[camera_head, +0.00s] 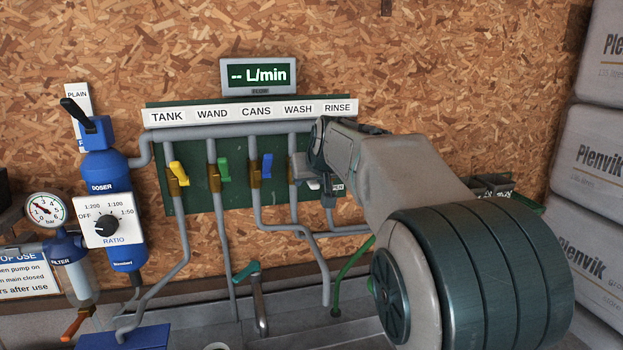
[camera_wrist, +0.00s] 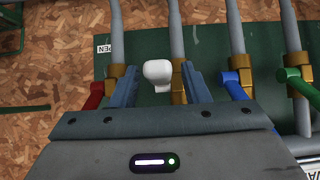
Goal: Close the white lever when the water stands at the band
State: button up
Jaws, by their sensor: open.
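In the wrist view, the white lever (camera_wrist: 158,74) stands on a brass valve (camera_wrist: 178,85) between the two fingers of my gripper (camera_wrist: 160,88). The gripper is open, with one grey-blue finger on each side of the lever; I cannot tell whether either touches it. In the head view my gripper (camera_head: 303,168) is at the manifold under the WASH and RINSE labels, and my arm hides much of that area. No water level or band can be made out in either view.
A red lever (camera_wrist: 95,95) and a blue lever (camera_wrist: 233,84) flank the white one closely. A green lever (camera_head: 224,169) and yellow lever (camera_head: 179,173) are farther left in the head view. The flow display (camera_head: 258,75) reads "-- L/min". Sacks (camera_head: 590,165) stand at right.

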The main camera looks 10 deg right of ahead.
jog(key=b+v, duration=0.3)
jog(key=v, duration=1)
jog(key=shift+s+r, duration=0.3)
jog(key=shift+d, duration=0.1)
dwell(2.9)
